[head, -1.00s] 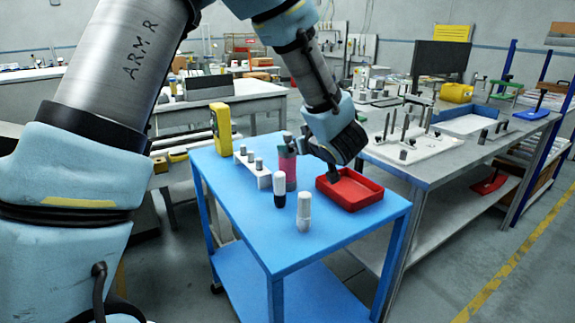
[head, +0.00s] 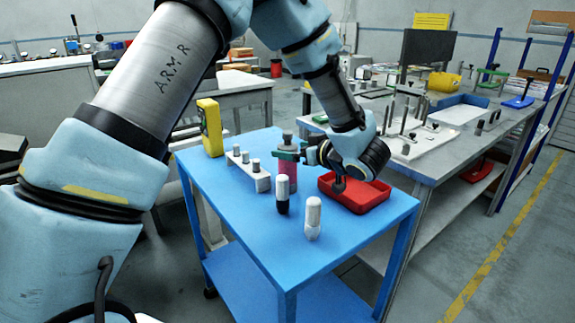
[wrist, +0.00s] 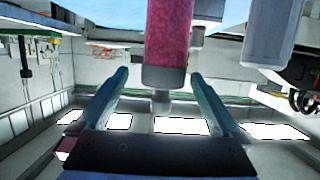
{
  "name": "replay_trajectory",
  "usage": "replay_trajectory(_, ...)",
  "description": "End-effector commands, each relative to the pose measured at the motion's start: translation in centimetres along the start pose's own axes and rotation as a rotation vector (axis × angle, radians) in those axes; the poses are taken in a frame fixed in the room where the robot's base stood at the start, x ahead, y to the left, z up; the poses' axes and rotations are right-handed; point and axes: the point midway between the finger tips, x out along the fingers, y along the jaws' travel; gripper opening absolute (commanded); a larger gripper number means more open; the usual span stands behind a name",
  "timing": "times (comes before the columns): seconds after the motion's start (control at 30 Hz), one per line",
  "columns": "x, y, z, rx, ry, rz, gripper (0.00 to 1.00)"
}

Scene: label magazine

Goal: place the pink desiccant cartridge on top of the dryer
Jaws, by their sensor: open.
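The pink desiccant cartridge (head: 284,171), a pink cylinder with a grey cap, stands upright on the blue cart top (head: 238,211). My gripper (head: 289,153) reaches in from the right, its green fingers level with the cartridge's upper part and partly covering it. In the wrist view the pink cartridge (wrist: 167,40) lies between and just beyond the tips of my gripper (wrist: 160,74). The fingers are open, with gaps on both sides of it. I cannot tell which thing is the dryer.
Near the cartridge stand a black-and-white bottle (head: 283,194), a white bottle (head: 313,219), a white rack (head: 248,172) with grey pegs and a red tray (head: 372,197). A yellow device (head: 210,128) stands at the far left corner. The cart's front left is clear.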

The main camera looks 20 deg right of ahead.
Motion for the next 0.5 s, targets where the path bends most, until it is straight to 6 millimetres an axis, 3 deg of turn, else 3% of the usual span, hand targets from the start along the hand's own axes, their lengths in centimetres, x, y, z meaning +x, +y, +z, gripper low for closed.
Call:
replay_trajectory(0.3,4.0,-0.5,-0.7,0.000,-0.001,-0.003,1.00)
replay_trajectory(0.5,5.3,-0.4,-0.5,-0.001,0.000,0.000,1.00)
